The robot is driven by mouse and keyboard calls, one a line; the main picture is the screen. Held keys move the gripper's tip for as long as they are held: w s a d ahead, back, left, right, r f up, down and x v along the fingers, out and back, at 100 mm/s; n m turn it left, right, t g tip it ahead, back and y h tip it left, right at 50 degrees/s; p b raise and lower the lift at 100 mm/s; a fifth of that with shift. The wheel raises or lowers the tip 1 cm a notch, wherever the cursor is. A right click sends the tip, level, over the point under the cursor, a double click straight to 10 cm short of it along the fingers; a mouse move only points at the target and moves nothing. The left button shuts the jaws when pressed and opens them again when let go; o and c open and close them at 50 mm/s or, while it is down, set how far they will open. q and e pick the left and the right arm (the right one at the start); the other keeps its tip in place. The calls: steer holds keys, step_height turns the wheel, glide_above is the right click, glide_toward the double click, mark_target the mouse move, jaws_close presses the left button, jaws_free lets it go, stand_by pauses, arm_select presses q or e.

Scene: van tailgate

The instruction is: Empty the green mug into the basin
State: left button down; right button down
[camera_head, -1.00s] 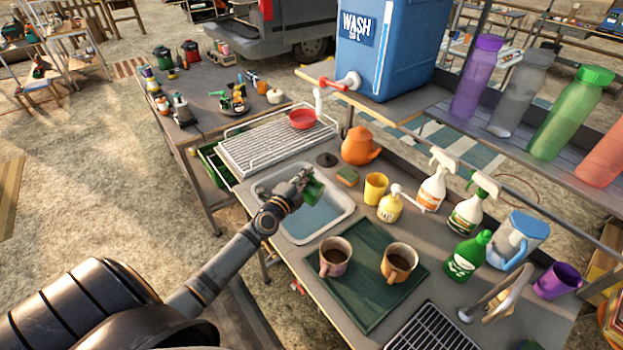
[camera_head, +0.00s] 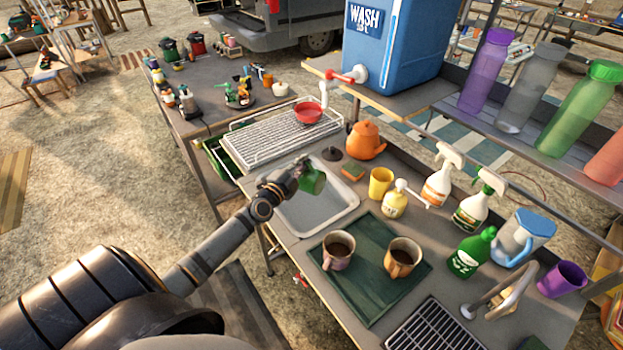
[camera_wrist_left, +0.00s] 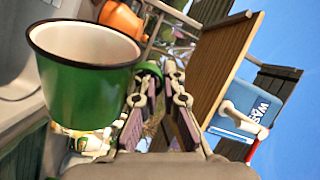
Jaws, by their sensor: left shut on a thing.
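The green mug (camera_head: 314,181) is held above the basin (camera_head: 345,206), apart from it. In the left wrist view the mug (camera_wrist_left: 85,85) is large at left, with a dark rim and a pale inside; no liquid shows in the part I can see. It looks tipped well over to one side; the exact angle is hard to tell. My left gripper (camera_head: 299,176) is shut on the mug, apparently at its handle; its fingers show in the left wrist view (camera_wrist_left: 160,108). The basin's floor looks grey. My right gripper is not in view.
A wire drying rack (camera_head: 270,135) with a red bowl (camera_head: 308,113) stands behind the basin. An orange kettle (camera_head: 366,141), sponge (camera_head: 353,172) and yellow cup (camera_head: 381,183) are to its right. Two filled mugs stand on a green mat (camera_head: 365,292) in front.

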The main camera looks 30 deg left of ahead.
arm_select(q)
step_height(320, 180, up, 3)
steer(key=m+p, duration=0.5)
steer(key=m, duration=0.3)
steer(key=shift+r+m, duration=0.15)
steer(key=shift+m, duration=0.15)
step_height(320, 180, up, 2)
steer(key=m+p, duration=0.8)
steer(key=shift+m+p, duration=0.5)
steer(key=shift+m, duration=0.7)
